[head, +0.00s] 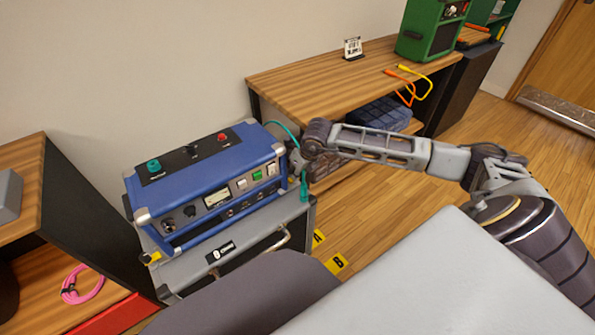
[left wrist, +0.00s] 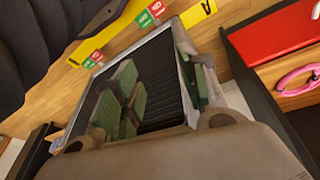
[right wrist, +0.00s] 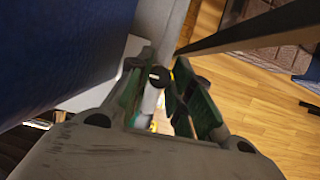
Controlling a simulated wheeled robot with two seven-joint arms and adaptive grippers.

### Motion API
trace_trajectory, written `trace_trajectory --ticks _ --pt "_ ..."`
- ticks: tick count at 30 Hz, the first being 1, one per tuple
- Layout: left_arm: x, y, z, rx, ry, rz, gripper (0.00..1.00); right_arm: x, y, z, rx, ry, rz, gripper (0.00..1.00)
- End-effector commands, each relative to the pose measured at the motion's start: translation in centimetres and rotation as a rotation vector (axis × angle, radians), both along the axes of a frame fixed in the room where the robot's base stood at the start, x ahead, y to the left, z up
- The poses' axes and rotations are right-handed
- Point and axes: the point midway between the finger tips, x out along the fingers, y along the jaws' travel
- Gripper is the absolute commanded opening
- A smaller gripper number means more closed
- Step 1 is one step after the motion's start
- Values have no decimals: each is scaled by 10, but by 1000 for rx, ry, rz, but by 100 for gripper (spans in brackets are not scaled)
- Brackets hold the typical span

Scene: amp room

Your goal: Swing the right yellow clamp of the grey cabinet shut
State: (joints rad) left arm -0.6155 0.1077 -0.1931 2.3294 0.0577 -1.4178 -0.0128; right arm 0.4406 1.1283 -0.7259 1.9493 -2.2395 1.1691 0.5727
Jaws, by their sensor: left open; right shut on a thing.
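The grey cabinet (head: 185,272) stands low under a blue amplifier unit (head: 195,180). Its left yellow clamp (head: 151,258) shows at the left top edge. My right gripper (head: 304,190) reaches down at the cabinet's right end, and its hand hides the right clamp in the head view. In the right wrist view its green fingers (right wrist: 160,88) are closed around a pale bar with a dark end. Small bits of yellow show beside it, so it appears to be the right clamp. My left gripper (left wrist: 158,78) is open and empty above a dark ribbed panel in a grey frame.
A wooden bench (head: 310,80) stands behind on the right, with a green amplifier (head: 430,30) on it. A teal cable (head: 285,130) loops beside the blue unit. A left bench (head: 20,190) has a pink cable coil (head: 80,285) below. Floor markers (head: 337,262) lie in front.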

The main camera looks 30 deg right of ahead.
Motion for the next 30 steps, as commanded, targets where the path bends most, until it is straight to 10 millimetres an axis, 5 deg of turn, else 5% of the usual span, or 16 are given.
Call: trace_trajectory --ticks 20,21,25,30 --pt "3 -1 6 -3 -16 -3 43 0 0 0 -1 0 -58 0" --pt "3 -1 5 -3 -15 -3 43 0 0 0 -1 0 -58 25" --pt "2 0 3 -2 -10 -2 43 0 0 0 0 0 -56 42" --pt "2 0 1 -1 -6 -2 43 0 0 0 0 0 -56 43"
